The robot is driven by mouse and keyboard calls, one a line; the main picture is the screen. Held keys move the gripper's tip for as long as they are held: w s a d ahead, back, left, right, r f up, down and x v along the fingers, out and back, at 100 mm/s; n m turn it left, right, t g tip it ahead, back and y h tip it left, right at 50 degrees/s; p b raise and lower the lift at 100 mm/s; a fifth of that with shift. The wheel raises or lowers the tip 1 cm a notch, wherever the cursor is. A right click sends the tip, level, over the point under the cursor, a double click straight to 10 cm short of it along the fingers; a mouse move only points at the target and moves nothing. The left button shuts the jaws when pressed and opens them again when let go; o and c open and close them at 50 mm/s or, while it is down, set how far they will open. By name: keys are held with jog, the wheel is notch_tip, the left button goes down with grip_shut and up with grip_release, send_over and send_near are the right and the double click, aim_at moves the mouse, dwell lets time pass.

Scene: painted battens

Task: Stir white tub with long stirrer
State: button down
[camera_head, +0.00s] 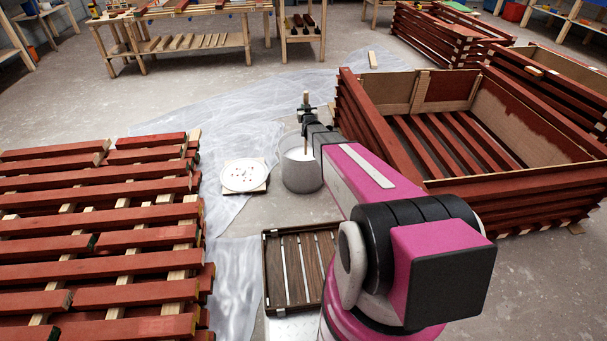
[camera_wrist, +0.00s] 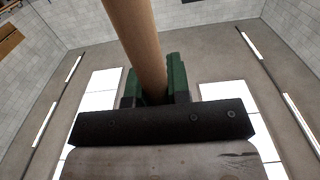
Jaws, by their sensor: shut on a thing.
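The white tub (camera_head: 301,180) stands on the floor near the middle of the head view, upright and open, with pale contents inside. My gripper (camera_head: 307,116) is above the tub, shut on the long stirrer (camera_head: 306,97), a light wooden stick. The stirrer's upper end sticks up above the gripper, and its lower part seems to reach down inside the tub's rim. My arm partly covers the tub's right side. In the wrist view the stirrer (camera_wrist: 138,40) runs between the green fingers of my gripper (camera_wrist: 157,88). Its lower tip is hidden.
A white round plate with red spots (camera_head: 243,174) lies left of the tub. A dark slatted tray (camera_head: 269,275) lies nearer. Red batten stacks (camera_head: 100,239) fill the left, and a red slatted crate (camera_head: 395,172) stands right. Plastic sheeting (camera_head: 235,270) covers some floor. Workbenches stand behind.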

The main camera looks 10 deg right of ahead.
jog(key=shift+w+f, duration=1.25)
jog(key=shift+f, duration=2.45)
jog(key=shift+w+f, duration=1.2)
jog(key=shift+f, duration=2.5)
jog(key=shift+w+d, duration=1.7)
jog(key=shift+d, duration=0.05)
jog(key=shift+a, duration=3.6)
jog(key=shift+d, duration=3.65)
jog(key=a, duration=0.7)
jog(key=shift+a, duration=0.15)
